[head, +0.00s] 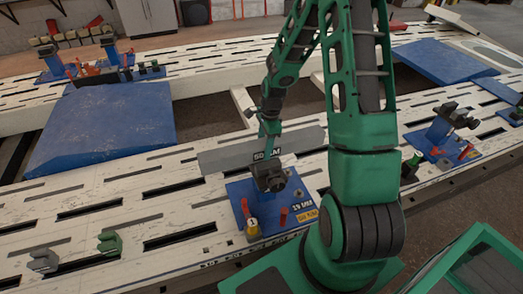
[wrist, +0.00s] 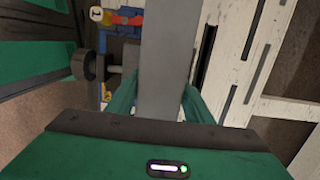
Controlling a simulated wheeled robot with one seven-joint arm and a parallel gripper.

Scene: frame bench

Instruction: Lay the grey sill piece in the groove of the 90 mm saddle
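The grey sill piece (head: 222,158) is a long flat bar. In the head view it runs left to right just behind a saddle with a dark grey head (head: 268,178) on a blue base (head: 240,191). In the wrist view the sill piece (wrist: 165,65) runs from the gripper to the top edge. My gripper (head: 268,130) is shut on it, with green fingers (wrist: 158,100) against both sides. Labels by this saddle are small; I cannot surely read 90 mm. Its groove is not clear, and I cannot tell whether the piece touches it.
Another blue-based saddle (head: 455,117) stands at the right, and more blue fixtures (head: 110,52) at the far left. A green block (head: 109,243) and a grey block (head: 43,261) lie at the front left. Blue sloped panels (head: 105,125) rest on the slotted white bench (head: 150,210).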

